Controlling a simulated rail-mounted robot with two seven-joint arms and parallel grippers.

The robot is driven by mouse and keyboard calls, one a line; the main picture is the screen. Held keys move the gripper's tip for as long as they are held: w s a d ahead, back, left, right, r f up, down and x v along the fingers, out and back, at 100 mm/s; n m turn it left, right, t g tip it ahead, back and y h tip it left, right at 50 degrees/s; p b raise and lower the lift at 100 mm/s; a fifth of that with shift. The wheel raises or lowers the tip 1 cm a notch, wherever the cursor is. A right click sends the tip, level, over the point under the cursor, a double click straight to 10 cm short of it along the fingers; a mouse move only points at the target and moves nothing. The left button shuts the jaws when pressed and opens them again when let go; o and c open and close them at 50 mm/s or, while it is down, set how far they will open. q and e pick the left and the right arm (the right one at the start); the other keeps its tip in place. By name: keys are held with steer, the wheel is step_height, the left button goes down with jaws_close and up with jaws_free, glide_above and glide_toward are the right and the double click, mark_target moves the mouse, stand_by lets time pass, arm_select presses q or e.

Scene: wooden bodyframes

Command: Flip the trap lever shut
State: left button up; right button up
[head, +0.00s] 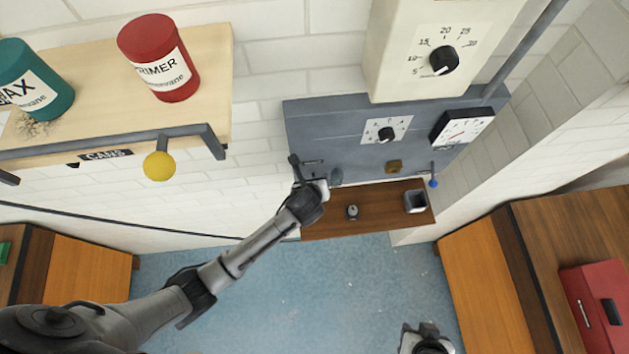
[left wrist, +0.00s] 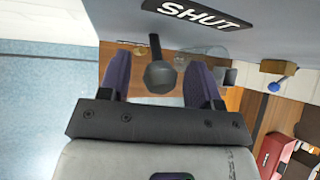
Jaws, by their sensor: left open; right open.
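The trap lever (left wrist: 160,73) is a short dark rod with a faceted knob, standing out from the grey panel in the left wrist view. It lies between the two dark fingers of my left gripper, which are open with a gap on each side of the knob. A black SHUT label (left wrist: 197,15) is on the panel beyond it. In the head view my left gripper (head: 310,184) is at the panel's lower left and largely hides the lever. My right gripper (head: 427,338) is open and empty, low at the bottom edge, partly cut off.
The grey panel (head: 345,135) carries a dial (head: 387,132), a gauge (head: 461,127) and a blue-knobbed lever (head: 433,182). A brown shelf (head: 380,215) below holds a square cup (head: 415,201). A wooden shelf (head: 215,75) with cans and a yellow ball (head: 159,166) is at upper left.

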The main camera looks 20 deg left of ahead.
arm_select(q)
steer(key=b+v, duration=0.1)
steer(key=v, duration=1.2)
steer(key=shift+s+r, duration=0.3)
steer(key=shift+d, duration=0.1)
